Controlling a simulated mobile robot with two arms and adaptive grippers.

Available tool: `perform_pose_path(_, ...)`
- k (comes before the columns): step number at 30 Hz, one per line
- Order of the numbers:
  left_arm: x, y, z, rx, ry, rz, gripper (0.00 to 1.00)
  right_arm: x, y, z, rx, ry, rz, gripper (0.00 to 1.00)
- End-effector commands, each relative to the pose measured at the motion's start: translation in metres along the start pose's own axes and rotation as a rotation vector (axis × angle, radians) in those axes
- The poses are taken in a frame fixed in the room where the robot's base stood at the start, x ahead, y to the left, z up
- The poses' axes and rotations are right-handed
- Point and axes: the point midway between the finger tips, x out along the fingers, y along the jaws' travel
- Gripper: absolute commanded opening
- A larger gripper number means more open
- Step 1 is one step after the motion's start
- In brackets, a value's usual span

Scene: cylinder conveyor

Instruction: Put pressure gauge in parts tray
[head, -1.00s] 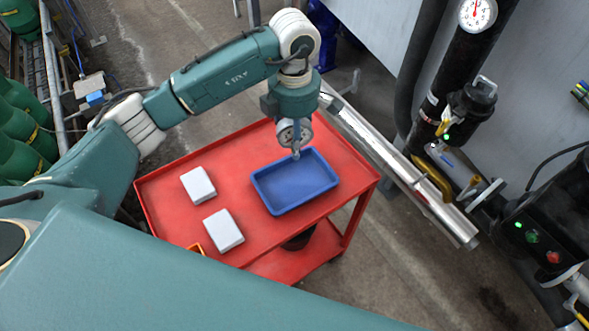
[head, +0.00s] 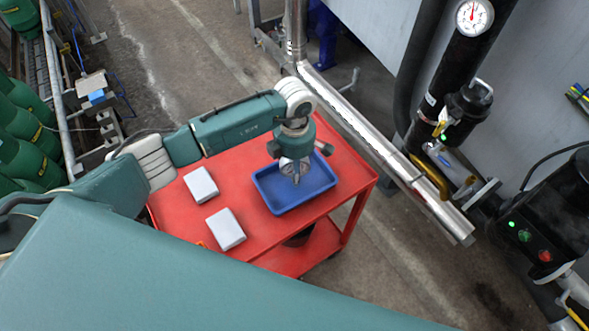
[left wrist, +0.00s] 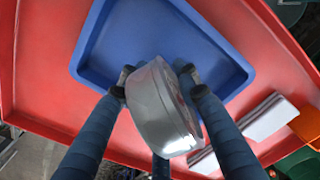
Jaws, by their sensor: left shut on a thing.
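The pressure gauge (left wrist: 160,112), a round silver metal case, is held between the fingers of my left gripper (left wrist: 160,85) in the left wrist view. In the head view, my left gripper (head: 296,178) points down over the blue parts tray (head: 268,202), with the gauge (head: 286,165) partly hidden by the wrist. The tray also shows behind the gauge in the left wrist view (left wrist: 95,55). The gauge appears above the tray floor; I cannot tell the exact gap. My right gripper is not in view.
The tray sits on a red cart (head: 180,217) beside two white boxes, one farther back (head: 201,184) and one nearer (head: 226,229). A silver rail (head: 385,150) runs just past the cart's right side. Another dial gauge (head: 474,16) is on a black pipe.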

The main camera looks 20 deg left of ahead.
Motion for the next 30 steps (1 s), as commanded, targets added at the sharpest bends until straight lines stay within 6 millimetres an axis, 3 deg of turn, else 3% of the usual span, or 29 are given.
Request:
perform_pose_path(5,0.004,0.001,0.0,-0.001,0.0,0.001,0.0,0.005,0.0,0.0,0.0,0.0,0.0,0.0)
perform_pose_path(6,0.004,0.0,0.0,-0.001,0.0,0.0,0.34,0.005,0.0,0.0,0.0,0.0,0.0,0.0)
perform_pose_path(9,0.003,0.0,0.0,-0.001,0.0,0.0,0.52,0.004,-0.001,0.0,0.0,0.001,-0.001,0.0)
perform_pose_path(23,-0.004,0.001,0.0,-0.001,-0.001,0.001,0.52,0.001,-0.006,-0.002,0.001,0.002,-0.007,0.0)
perform_pose_path(30,-0.049,0.002,0.0,0.001,-0.003,0.006,0.52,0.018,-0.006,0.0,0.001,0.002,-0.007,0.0)
